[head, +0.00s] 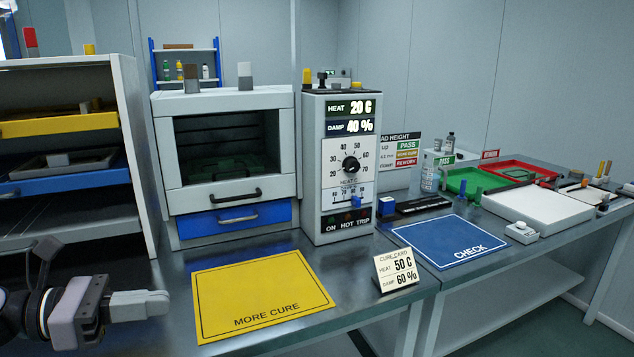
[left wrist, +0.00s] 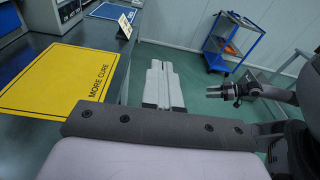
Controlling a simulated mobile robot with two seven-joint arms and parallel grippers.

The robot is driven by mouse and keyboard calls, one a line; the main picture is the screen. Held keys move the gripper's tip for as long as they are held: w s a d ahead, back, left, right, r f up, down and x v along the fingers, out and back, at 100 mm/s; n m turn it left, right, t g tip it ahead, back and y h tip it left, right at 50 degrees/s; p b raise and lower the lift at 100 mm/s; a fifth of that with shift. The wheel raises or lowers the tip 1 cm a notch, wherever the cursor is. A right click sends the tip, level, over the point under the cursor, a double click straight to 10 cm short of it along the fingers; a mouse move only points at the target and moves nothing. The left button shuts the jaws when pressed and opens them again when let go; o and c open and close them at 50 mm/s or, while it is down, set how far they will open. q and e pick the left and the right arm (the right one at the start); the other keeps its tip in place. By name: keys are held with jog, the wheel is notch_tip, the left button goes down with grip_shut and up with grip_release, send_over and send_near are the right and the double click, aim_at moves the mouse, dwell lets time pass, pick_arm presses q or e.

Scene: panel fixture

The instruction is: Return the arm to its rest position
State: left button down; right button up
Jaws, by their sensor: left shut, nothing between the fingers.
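My left gripper (head: 150,304) is at the lower left of the head view, left of the yellow MORE CURE mat (head: 262,292). Its pale fingers are together with nothing between them. In the left wrist view the same shut fingers (left wrist: 163,82) point away over the floor just past the table edge, right of the mat (left wrist: 62,85). Another gripper (left wrist: 216,92), which looks like my right one, shows small at the right of the left wrist view, apart from the left one; its finger gap is too small to judge.
A rack (head: 130,130) with yellow and blue trays stands behind my left gripper. The oven (head: 170,205) and control box (head: 310,170) stand at the table's back. A cure card (head: 396,270) stands near the front edge. A blue cart (left wrist: 232,42) stands on the floor beyond.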

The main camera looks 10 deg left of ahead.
pick_arm(q)
notch_tip(320, 180, down, 13)
jog(key=n+t+y+p, duration=0.3)
jog(key=n+t+y, duration=0.45)
jog(key=n, duration=1.85)
jog(key=s+d+f+n+g+y+p, duration=0.1)
jog(key=s+d+f+n+g+y, duration=0.1)
jog(key=s+d+f+n, duration=0.2)
jog(key=s+d+f+n+g+y, duration=0.2)
jog(key=s+d+f+n, duration=0.3)
jog(key=s+f+n, duration=0.4)
notch_tip(320, 180, down, 4)
jog(key=n+g, duration=0.1)
jog(key=n, duration=0.5)
jog(key=shift+r+y+p, duration=0.25)
jog(key=shift+y+p, duration=0.1)
jog(key=shift+p, duration=0.05)
